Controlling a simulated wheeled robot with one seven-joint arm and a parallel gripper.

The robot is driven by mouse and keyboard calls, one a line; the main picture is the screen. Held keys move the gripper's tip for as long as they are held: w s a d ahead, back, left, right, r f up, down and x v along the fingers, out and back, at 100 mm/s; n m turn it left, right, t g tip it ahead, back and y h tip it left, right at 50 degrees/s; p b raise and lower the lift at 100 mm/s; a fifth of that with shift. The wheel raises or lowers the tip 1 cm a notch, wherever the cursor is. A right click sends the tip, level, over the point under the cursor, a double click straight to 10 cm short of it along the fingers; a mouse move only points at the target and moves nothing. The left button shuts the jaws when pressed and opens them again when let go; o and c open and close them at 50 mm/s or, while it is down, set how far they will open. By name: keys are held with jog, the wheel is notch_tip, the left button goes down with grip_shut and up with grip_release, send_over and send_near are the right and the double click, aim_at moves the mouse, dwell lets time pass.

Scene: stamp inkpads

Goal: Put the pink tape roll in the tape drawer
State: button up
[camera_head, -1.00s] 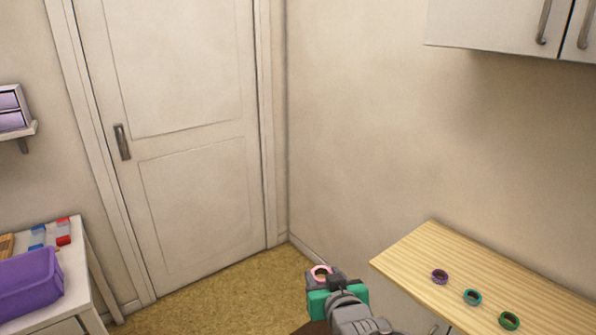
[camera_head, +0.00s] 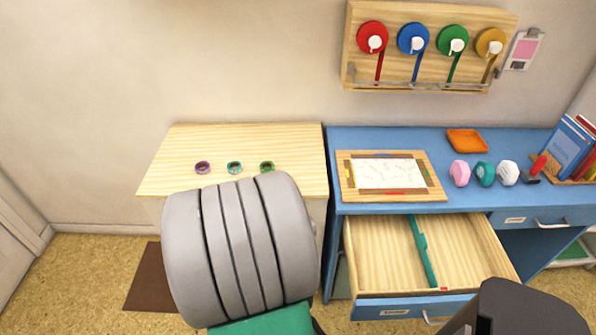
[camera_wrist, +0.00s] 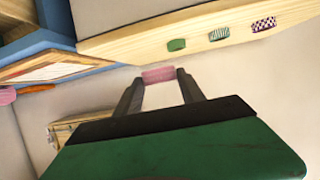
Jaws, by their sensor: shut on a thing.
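In the wrist view my gripper (camera_wrist: 158,82) is shut on the pink tape roll (camera_wrist: 158,75), which sits between the fingertips. In the head view my arm's grey links block the lower left middle, and neither the fingertips nor the pink roll shows. An open drawer (camera_head: 385,250) with a wooden inside and a teal divider (camera_head: 422,250) stands out below the blue desk (camera_head: 480,200). Its blue front bears a small label (camera_head: 394,312), too small to read. The drawer looks empty apart from the divider.
Purple (camera_head: 202,167), teal (camera_head: 234,167) and green (camera_head: 266,167) rolls lie on the wooden cabinet top (camera_head: 300,140). A wall rack (camera_head: 430,75) holds coloured reels.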

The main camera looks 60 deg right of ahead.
jog(key=s+d+r+m+g, duration=0.1)
jog(key=r, duration=0.1)
jog(key=s+d+r+m+g, duration=0.1)
jog(key=s, duration=0.1)
jog(key=s+d+r+m+g+h, duration=0.1)
jog(key=d+r, duration=0.1)
jog(key=shift+s+r+g, duration=0.2)
jog(key=shift+r+g, duration=0.15)
jog(key=shift+g, duration=0.05)
jog(key=shift+m, duration=0.4)
jog(key=shift+c, duration=0.9)
jog(key=p, duration=0.1)
send_over(298, 173)
notch_tip(298, 173, down, 10)
jog(key=shift+s+r, duration=0.1)
notch_tip(298, 173, down, 3)
jog(key=shift+d+r, duration=0.1)
jog(key=shift+d, duration=0.05)
